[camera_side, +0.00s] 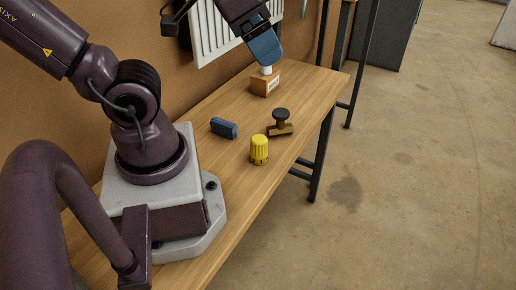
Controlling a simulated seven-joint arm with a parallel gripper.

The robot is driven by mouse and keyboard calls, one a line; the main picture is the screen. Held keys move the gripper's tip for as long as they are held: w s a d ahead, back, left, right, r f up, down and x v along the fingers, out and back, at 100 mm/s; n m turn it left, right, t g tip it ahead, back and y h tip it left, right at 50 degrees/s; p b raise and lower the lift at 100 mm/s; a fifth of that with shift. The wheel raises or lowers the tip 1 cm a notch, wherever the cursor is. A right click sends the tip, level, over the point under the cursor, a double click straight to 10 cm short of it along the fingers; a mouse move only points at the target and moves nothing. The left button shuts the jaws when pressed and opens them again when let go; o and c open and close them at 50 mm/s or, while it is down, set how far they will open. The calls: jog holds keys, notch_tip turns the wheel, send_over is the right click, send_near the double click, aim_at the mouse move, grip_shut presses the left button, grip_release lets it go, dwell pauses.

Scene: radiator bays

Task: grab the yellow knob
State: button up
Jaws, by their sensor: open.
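The yellow knob (259,150) stands upright on the wooden workbench (225,173), near its right edge in the middle of the view. It is ribbed and nothing touches it. My gripper (267,56) is at the top of the view, pointing down with its blue fingers, well behind and above the yellow knob. It is open, with no held object visible. The near finger hides the far one. The fingertips appear just above a white-topped piece on a wooden block (265,84); I cannot tell whether they touch it.
A dark round knob on a wooden base (281,122) stands close behind and right of the yellow knob. A blue ribbed piece (223,128) lies to its left. A white radiator (213,32) is at the back wall. Bare wood lies in front of the yellow knob.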

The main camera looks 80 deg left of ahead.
jog(key=m+g+y, duration=1.2)
jog(key=m+y, duration=0.2)
jog(key=y, duration=0.2)
send_near(264, 148)
jog(key=s+d+f, duration=0.1)
jog(key=s+f, duration=0.1)
jog(key=s, duration=0.1)
jog(key=shift+m+t+y, duration=0.6)
jog(key=a, duration=0.3)
jog(key=a+r, duration=0.1)
jog(key=a, duration=0.2)
jog(key=shift+r, duration=0.1)
jog(key=shift+w+x, duration=0.2)
jog(key=shift+x, duration=2.95)
